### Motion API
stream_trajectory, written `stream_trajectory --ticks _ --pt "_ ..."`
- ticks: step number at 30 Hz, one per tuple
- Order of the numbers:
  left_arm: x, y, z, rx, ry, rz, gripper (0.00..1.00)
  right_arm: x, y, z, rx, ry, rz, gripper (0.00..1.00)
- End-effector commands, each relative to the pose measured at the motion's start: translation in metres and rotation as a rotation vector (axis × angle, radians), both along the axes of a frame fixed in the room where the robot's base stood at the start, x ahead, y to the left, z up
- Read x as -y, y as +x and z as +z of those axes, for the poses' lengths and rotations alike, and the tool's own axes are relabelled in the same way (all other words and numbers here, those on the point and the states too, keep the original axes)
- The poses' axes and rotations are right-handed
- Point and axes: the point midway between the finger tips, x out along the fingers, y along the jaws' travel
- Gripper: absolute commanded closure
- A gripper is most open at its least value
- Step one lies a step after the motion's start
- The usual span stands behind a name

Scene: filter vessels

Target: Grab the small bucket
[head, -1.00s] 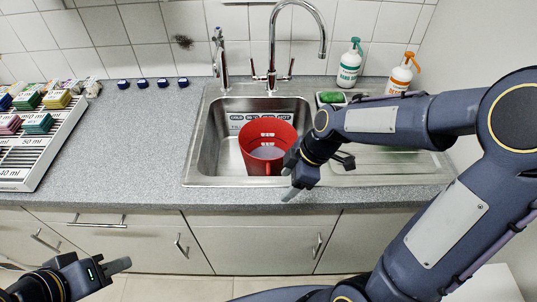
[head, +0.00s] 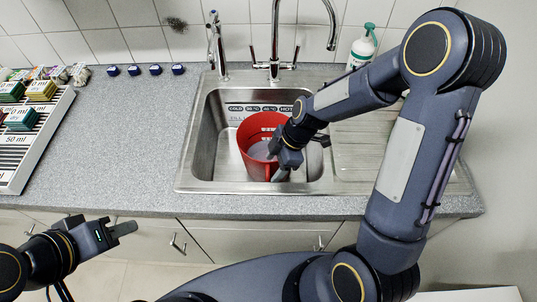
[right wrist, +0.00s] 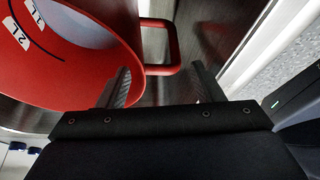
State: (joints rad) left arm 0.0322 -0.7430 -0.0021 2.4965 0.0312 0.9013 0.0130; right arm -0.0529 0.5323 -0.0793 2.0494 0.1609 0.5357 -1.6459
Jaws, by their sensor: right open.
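The small red bucket (head: 250,150) stands upright in the steel sink, its mouth facing up. In the right wrist view, the bucket (right wrist: 60,85) fills the left side, with white volume marks on its inner wall. Its red loop handle (right wrist: 172,45) sticks out to the right. My right gripper (head: 300,158) is open at the bucket's right side, low in the sink. In the wrist view, the fingers of the right gripper (right wrist: 160,86) point toward the handle, one on each side of it, with nothing held. My left gripper (head: 122,228) is at lower left, away from the bucket, and its opening is unclear.
The sink (head: 205,150) has a raised steel rim close around the bucket and right gripper. Taps (head: 275,65) stand behind it. A rack (head: 40,135) of coloured blocks lies at left.

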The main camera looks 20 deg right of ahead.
Motion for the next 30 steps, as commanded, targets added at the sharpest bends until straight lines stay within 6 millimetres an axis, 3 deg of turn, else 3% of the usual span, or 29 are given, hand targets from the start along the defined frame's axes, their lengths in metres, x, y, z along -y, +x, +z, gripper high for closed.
stream_trajectory --ticks 6,14,26,30 --pt "0.0 0.0 0.008 0.0 0.0 0.0 0.67 -0.013 0.002 -0.024 -0.004 0.0 -0.001 0.4" --pt "0.0 0.0 0.007 0.0 0.0 0.0 0.67 -0.014 0.002 -0.028 0.001 0.0 -0.001 0.4" --pt "0.0 0.0 0.007 0.0 0.0 0.0 0.67 -0.014 0.002 -0.027 0.001 0.001 0.0 0.89" --pt "0.0 0.0 0.007 0.0 0.0 0.0 0.67 -0.014 0.002 -0.027 0.0 0.001 0.0 0.89"
